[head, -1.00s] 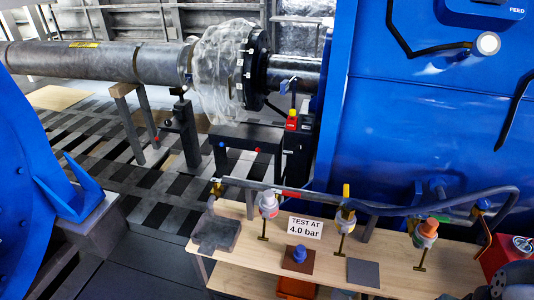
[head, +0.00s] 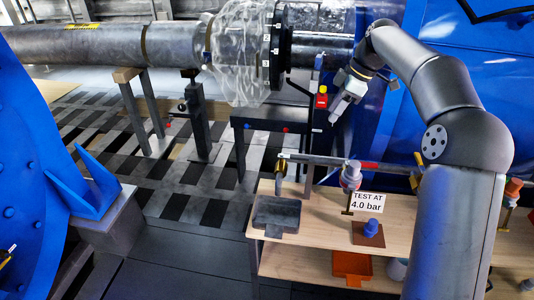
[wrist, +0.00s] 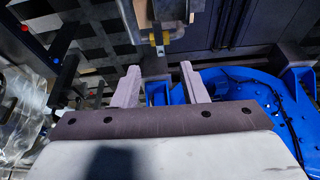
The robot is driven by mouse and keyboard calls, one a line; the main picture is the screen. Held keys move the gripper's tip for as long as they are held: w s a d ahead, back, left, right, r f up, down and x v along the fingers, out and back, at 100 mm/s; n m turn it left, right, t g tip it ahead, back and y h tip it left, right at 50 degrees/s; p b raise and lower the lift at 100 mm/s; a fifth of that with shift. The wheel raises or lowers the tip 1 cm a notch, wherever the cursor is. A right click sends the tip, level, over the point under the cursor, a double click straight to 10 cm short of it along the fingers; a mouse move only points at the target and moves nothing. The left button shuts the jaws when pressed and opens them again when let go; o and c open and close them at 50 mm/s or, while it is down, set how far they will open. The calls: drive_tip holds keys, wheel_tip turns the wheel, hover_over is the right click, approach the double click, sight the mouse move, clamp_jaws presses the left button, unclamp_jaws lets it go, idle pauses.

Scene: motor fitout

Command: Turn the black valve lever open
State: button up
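My gripper (head: 335,117) hangs above the bench in the head view, pointing down and left. In the wrist view its two pale fingers (wrist: 158,85) stand wide apart with nothing between them in grasp. A small brass-coloured valve (head: 281,168) with a dark part stands at the left end of the bench pipe, below and left of my gripper and apart from it. In the wrist view a brass-coloured fitting (wrist: 163,38) lies beyond the fingertips; I cannot tell whether it is the same valve. I cannot clearly make out the black lever or its angle.
A wooden bench (head: 322,236) carries a grey pad (head: 277,212), a blue knob (head: 371,228) and a "TEST AT 4.0 bar" sign (head: 367,204). A red-topped valve (head: 351,175) stands on the pipe. A red and yellow box (head: 321,97) is close to my gripper's left.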

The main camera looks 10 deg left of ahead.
approach(301, 157)
drive_tip(key=p+x, duration=0.1)
drive_tip(key=x, duration=0.6)
drive_tip(key=shift+a+f, duration=0.1)
drive_tip(key=shift+f, duration=0.15)
clamp_jaws()
